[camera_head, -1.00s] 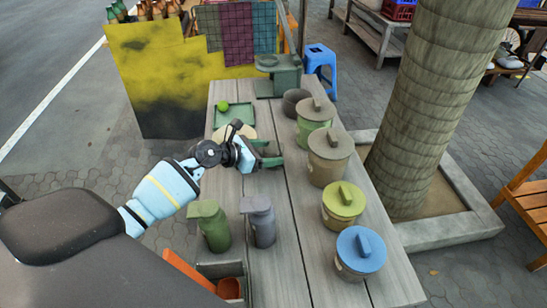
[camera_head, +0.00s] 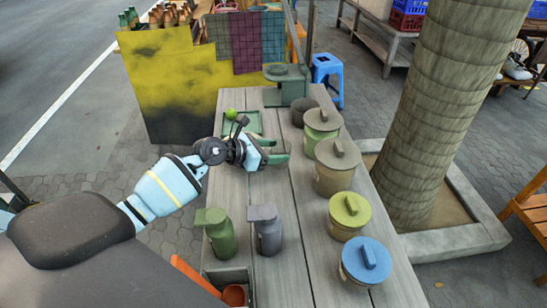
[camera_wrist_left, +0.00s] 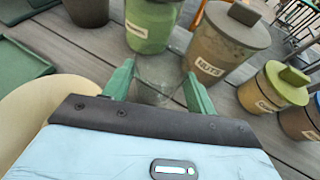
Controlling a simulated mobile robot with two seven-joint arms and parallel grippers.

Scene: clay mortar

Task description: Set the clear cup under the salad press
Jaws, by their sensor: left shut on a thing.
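The clear cup (camera_wrist_left: 157,78) is see-through and faint, between the two green fingers of my left gripper (camera_wrist_left: 158,86) in the left wrist view. The gripper is shut on it. In the head view the left gripper (camera_head: 278,150) is over the middle of the table, left of the canisters; the cup is hard to make out there. The salad press, a dark green stand (camera_head: 287,84) with a round top part, stands at the table's far end, beyond the gripper and apart from it. My right gripper is not in view.
A green tray (camera_head: 231,127) with a green ball (camera_head: 231,113) lies left of the gripper. A dark bowl (camera_head: 304,108) is near the press. Lidded canisters (camera_head: 337,165) line the right edge. Two bottles (camera_head: 265,232) stand nearer. A round beige board (camera_wrist_left: 45,105) lies beside the gripper.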

